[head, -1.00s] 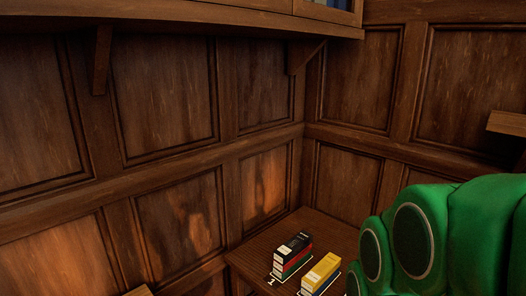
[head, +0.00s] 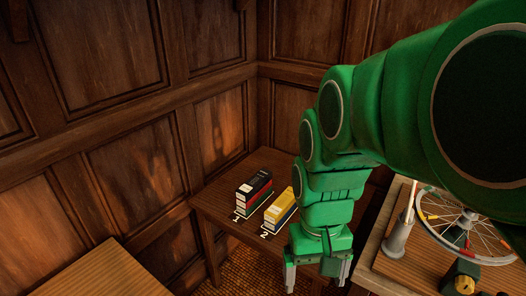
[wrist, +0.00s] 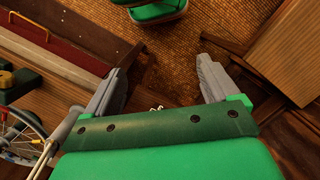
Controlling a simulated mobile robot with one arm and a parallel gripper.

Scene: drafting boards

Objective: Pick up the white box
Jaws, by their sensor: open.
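I cannot make out a separate white box in either view. In the head view, a stack of small boxes with a black one (head: 256,182) on top and red and green below stands at the mark "1". Next to it a yellow box (head: 279,203) tops a second stack at the mark "2", with blue below. Pale labels show on their ends. My gripper (head: 316,279) hangs to the right and in front of these stacks, fingers down and apart. In the wrist view my gripper (wrist: 160,75) is open, with nothing between its fingers.
The stacks stand on a small wooden table (head: 215,205) in the panelled corner. A bench on the right (head: 395,270) holds a spoked wheel (head: 470,235) and other items. Another wooden top (head: 90,275) is at the lower left. Woven floor (wrist: 200,30) shows between.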

